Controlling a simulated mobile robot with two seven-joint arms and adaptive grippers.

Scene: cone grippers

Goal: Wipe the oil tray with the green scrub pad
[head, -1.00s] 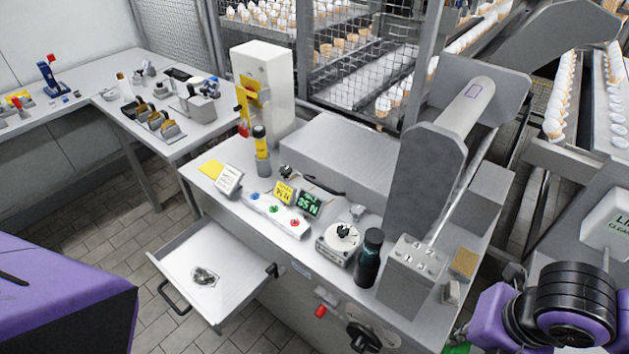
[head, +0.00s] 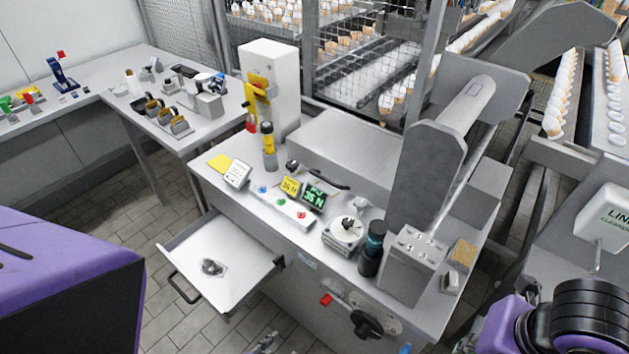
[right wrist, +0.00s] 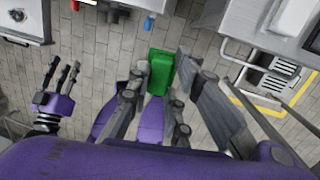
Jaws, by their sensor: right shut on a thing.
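The oil tray (head: 222,258) is a pale open drawer pulled out from the front of the grey counter in the head view. A small dark, shiny patch (head: 212,267) lies on its floor. The green scrub pad (right wrist: 160,72) shows in the right wrist view between the fingers of my right gripper (right wrist: 163,82), which is shut on it. The pad is held above the tiled floor. My left gripper (right wrist: 62,80) shows at the left of the right wrist view, its fingers apart and empty. The pad is not visible in the head view.
The counter top holds a dark bottle (head: 372,248), a round dial device (head: 343,234), a button panel (head: 282,208) and small displays. A red part (head: 326,300) and a dark knob (head: 366,325) stick out of the counter front. Tiled floor is open left of the tray.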

